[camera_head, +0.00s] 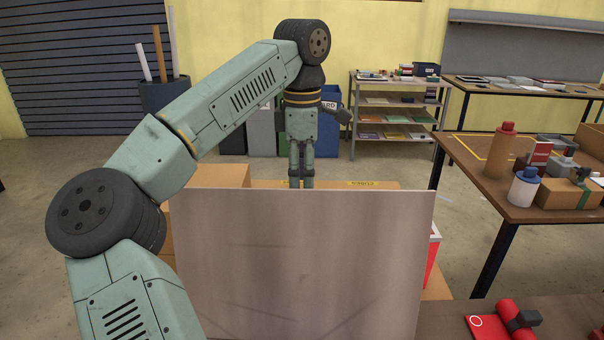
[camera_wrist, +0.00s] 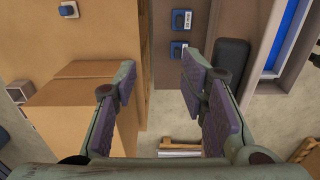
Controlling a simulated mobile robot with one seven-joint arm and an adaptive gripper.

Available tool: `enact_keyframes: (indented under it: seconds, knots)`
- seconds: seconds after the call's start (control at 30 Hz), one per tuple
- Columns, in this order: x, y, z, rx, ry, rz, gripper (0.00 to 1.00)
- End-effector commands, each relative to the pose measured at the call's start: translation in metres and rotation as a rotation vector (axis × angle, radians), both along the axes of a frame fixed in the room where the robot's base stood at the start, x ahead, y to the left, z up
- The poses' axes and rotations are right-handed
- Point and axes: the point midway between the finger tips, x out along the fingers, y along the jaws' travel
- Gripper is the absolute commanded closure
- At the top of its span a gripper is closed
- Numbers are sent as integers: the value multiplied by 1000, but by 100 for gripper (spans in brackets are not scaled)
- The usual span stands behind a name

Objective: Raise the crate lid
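A large flat grey-brown panel (camera_head: 305,265) stands nearly upright in the head view; it may be the raised crate lid, but I cannot tell for sure. Whatever is below and behind it is hidden. My gripper (camera_head: 301,183) points down just behind the panel's top edge, with its tips near that edge; contact cannot be judged. In the wrist view my gripper (camera_wrist: 160,84) is open, its purple-padded fingers wide apart with nothing between them. A brown surface with blue fittings (camera_wrist: 180,50) lies beyond the fingers. I cannot identify the crate body.
Cardboard boxes (camera_wrist: 85,95) lie close to the left finger; one also shows behind the panel (camera_head: 225,176). A red and white box (camera_head: 433,256) is at the panel's right. A cluttered table (camera_head: 480,180) stands right. Open floor (camera_head: 395,165) lies behind.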

Motion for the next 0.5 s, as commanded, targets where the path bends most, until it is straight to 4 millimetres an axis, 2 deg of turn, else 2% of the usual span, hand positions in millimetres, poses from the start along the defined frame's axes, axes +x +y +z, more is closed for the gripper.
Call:
enact_keyframes:
  seconds: [0.17, 0.27, 0.5]
  knots:
    - [0, 0, 1, 0, 0, 0, 62]
    - [0, 0, 9, 1, -1, 1, 62]
    - [0, 0, 47, 3, -4, 4, 62]
